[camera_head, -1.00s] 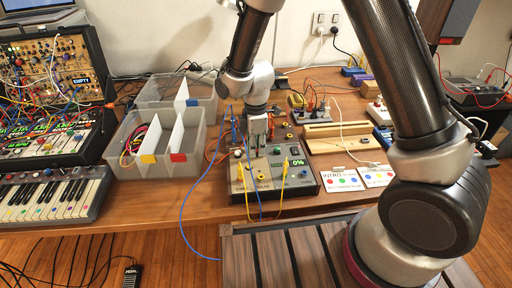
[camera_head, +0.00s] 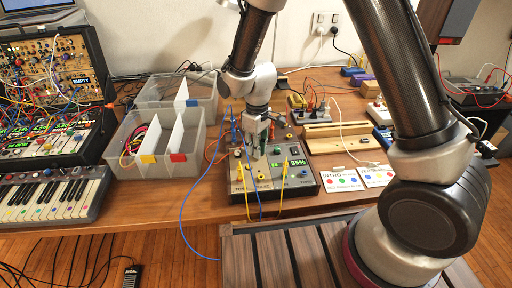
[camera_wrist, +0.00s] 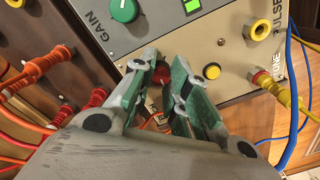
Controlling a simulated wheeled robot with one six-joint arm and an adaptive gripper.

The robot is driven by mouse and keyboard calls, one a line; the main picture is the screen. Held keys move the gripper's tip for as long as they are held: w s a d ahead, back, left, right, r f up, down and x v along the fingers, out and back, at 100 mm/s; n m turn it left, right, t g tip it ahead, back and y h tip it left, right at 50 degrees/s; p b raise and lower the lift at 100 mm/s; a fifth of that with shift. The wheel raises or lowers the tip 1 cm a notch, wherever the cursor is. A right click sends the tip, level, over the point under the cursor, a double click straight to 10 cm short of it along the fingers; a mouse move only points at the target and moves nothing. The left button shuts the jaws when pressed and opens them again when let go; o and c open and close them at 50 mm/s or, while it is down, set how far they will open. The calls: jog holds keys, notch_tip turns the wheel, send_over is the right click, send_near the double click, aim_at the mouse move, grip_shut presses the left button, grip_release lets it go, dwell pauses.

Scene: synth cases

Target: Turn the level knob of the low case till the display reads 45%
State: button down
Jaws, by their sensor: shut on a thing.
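The low case (camera_head: 308,187) stands at the front of the table. Its green display (camera_head: 297,163) reads 35% in the head view. In the wrist view a corner of the lit display (camera_wrist: 192,7) shows at the top edge. My gripper (camera_head: 262,150) is over the back half of the case, pointing down. In the wrist view my gripper (camera_wrist: 163,80) has its green-padded fingers closed on a red knob (camera_wrist: 159,76). The fingers hide much of this knob, and I cannot read its label. A green knob (camera_wrist: 124,10) marked GAIN is beside it, untouched.
Yellow plugs and cables (camera_wrist: 268,84) stand on the case near my gripper, with a yellow button (camera_wrist: 211,71) between. Red plugs (camera_wrist: 42,62) crowd the other side. Divided bins (camera_head: 191,160) are left of the case. Two cards (camera_head: 341,180) lie right of it.

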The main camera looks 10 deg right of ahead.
jog(key=shift+m, duration=1.9)
jog(key=c, duration=1.3)
grip_release()
jog(key=shift+c, duration=0.2)
notch_tip(320, 180, up, 12)
jog(key=shift+d, duration=0.2)
jog(key=shift+w, duration=0.1)
